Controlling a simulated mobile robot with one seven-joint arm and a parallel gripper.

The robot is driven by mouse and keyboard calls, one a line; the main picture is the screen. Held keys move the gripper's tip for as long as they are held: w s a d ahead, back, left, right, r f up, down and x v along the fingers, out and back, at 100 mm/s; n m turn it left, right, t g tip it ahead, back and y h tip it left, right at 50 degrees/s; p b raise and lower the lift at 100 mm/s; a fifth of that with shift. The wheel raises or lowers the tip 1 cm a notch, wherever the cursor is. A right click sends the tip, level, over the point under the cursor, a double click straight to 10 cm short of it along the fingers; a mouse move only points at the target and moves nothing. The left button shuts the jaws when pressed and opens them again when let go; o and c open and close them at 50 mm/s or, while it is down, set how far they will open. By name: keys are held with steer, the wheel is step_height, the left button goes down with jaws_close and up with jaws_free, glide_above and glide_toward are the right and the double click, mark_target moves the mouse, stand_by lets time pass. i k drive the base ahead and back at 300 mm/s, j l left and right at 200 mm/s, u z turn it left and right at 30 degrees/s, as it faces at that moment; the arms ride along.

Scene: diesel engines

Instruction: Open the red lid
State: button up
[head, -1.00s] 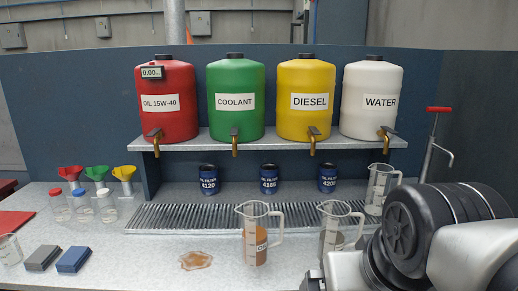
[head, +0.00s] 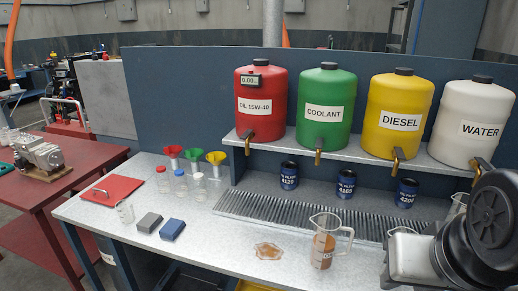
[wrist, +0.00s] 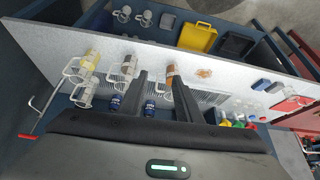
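The red lid (head: 111,190) is a flat red panel with a pale handle, lying flat at the left end of the grey workbench in the head view. In the wrist view it is the red patch (wrist: 290,105) at the right side. In the head view my arm is at the lower right, and the fingertips cannot be made out.
Near the lid stand a small beaker (head: 125,212), grey block (head: 149,222), blue block (head: 172,229) and small capped bottles (head: 181,183). A jug of brown liquid (head: 323,248) stands by a spill (head: 268,250). A red table (head: 70,180) is at left.

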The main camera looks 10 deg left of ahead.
mark_target(112, 189)
steer(key=u, duration=1.65)
steer(key=i+j+z, duration=0.15)
steer(key=z, duration=0.25)
steer(key=i+j+z, duration=0.15)
steer(key=z, duration=0.2)
steer(key=i+j+z, duration=0.1)
steer(key=j+z, duration=0.3)
steer(key=i+j+z, duration=0.2)
steer(key=j, duration=0.3)
steer(key=j+z, duration=0.2)
steer(key=j, duration=0.35)
steer(key=i+j, duration=0.1)
steer(key=j, duration=0.8)
steer(key=i+j+z, duration=0.1)
steer(key=j, duration=0.8)
steer(key=i+j, duration=0.1)
steer(key=j, duration=0.85)
steer(key=z, duration=0.05)
